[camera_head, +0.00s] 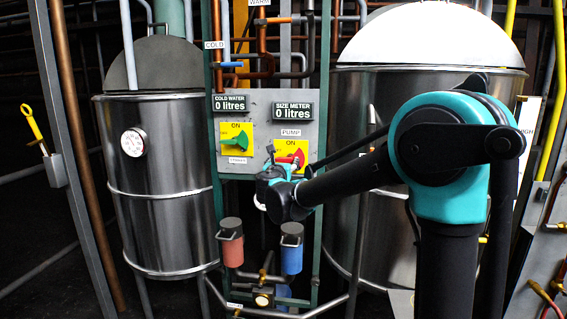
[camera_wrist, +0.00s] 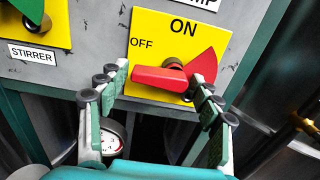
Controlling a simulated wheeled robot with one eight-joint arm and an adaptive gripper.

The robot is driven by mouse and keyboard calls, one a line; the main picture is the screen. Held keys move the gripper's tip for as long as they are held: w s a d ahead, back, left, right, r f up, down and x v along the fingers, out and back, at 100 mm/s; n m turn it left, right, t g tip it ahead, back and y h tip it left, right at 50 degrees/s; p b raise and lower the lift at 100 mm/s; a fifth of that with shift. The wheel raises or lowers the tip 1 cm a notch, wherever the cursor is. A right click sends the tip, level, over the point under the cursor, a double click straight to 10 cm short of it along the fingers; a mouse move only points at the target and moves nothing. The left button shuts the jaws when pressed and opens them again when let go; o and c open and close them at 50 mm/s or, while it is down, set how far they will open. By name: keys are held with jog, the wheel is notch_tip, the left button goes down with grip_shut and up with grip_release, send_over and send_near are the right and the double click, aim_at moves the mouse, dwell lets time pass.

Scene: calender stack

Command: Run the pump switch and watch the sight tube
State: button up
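The pump switch is a red handle (camera_wrist: 160,79) on a yellow plate marked ON and OFF. Its handle lies roughly level and points left, towards OFF. In the head view the pump switch (camera_head: 298,158) sits under the PUMP label, partly hidden by my arm. My gripper (camera_wrist: 157,92) is open, with one finger on each side of the red handle; I cannot tell whether either finger touches it. In the head view my gripper (camera_head: 277,172) is at the panel. I cannot identify the sight tube; a white board marked HIGH (camera_head: 550,122) stands at the right, partly hidden.
A stirrer switch (camera_head: 234,140) with a green handle is left of the pump switch. Two displays above, cold water (camera_head: 231,103) and size meter (camera_head: 293,112), read 0 litres. Metal tanks (camera_head: 160,200) flank the panel. Red and blue cylinders (camera_head: 291,255) hang below.

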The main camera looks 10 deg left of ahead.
jog(key=c, duration=0.7)
jog(key=shift+c, duration=0.2)
jog(key=m, duration=0.3)
jog(key=r+m, duration=0.1)
jog(key=m, duration=0.2)
jog(key=shift+d+m, duration=0.15)
jog(key=shift+m, duration=0.15)
jog(key=m, duration=0.5)
jog(key=shift+d+r+m, duration=0.3)
jog(key=shift+d, duration=0.05)
jog(key=m, duration=0.5)
jog(key=shift+d+r+m, duration=0.1)
jog(key=shift+d+m, duration=0.2)
jog(key=shift+d, duration=0.1)
jog(key=o, duration=1.2)
jog(key=shift+c, duration=0.2)
